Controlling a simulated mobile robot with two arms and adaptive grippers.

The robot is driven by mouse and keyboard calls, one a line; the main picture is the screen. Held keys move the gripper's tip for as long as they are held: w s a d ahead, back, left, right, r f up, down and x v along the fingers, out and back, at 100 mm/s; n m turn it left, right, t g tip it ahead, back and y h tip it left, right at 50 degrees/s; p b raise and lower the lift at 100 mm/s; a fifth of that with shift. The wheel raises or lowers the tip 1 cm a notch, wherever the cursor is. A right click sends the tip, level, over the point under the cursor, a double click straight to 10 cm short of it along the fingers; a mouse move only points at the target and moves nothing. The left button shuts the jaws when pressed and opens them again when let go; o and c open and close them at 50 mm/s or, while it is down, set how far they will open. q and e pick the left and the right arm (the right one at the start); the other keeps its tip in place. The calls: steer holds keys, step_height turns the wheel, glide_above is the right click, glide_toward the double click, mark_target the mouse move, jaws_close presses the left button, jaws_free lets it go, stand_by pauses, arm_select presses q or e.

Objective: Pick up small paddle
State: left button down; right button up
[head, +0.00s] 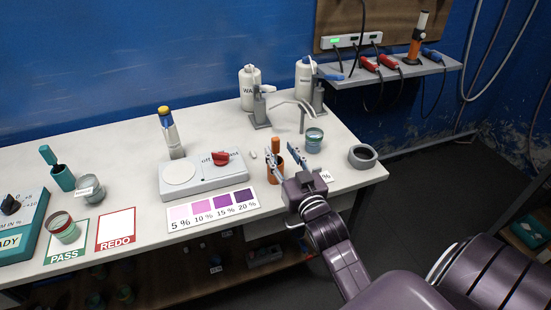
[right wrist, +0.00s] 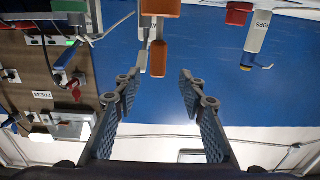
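A small paddle with an orange handle (head: 275,145) stands upright in an orange-brown cup (head: 274,174) near the front of the bench. In the right wrist view the orange handle (right wrist: 158,58) shows ahead of the fingers, in the gap between them in the picture, with the cup (right wrist: 164,7) at the top edge. My right gripper (head: 280,153) is open and empty, its fingers pointing at the paddle; I cannot tell whether they touch it. Another paddle with a teal handle (head: 47,155) stands in a teal cup (head: 63,178) at the left. My left gripper is not in view.
A grey stirrer plate (head: 205,180) with a red knob stands left of the orange cup. A glass jar (head: 314,140) and a grey ring (head: 362,156) stand to its right. Two white bottles (head: 248,90) (head: 304,76) stand behind. A colour chart (head: 212,209) lies in front.

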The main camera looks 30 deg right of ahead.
mark_target(277, 145)
steer(key=x, duration=0.2)
steer(key=p+x, duration=0.1)
steer(key=x, duration=0.2)
steer(key=shift+d+f, duration=0.15)
steer(key=shift+f, duration=0.1)
steer(key=shift+w+d+f, duration=0.1)
steer(key=shift+w+f, duration=0.05)
steer(key=shift+w, duration=0.15)
steer(key=shift+c, duration=0.4)
jaws_close()
